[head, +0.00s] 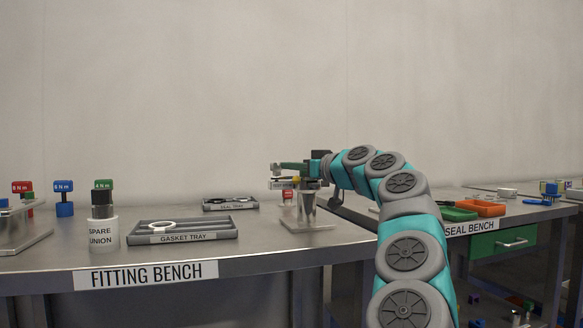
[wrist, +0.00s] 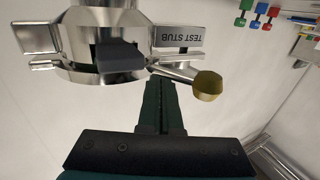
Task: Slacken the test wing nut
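The test stub (head: 307,204) is an upright metal pipe piece on a plate near the right end of the fitting bench. In the wrist view the metal clamp (wrist: 92,72) around it appears upside down, beside a TEST STUB label (wrist: 178,36). A brass knob (wrist: 207,86), apparently the wing nut, sits on a metal rod at the clamp's side. A dark grey block (wrist: 120,56) lies in front of the clamp. My gripper (head: 285,166) is at the top of the stub. Its dark green fingers (wrist: 163,88) point toward the clamp, left of the knob and apparently apart from it; their gap is unclear.
The gasket tray (head: 182,234), seal tray (head: 230,203) and white spare union holder (head: 103,233) stand left on the bench. The seal bench (head: 470,227), with orange (head: 482,208) and green trays, is at right. Bare bench lies in front of the stub.

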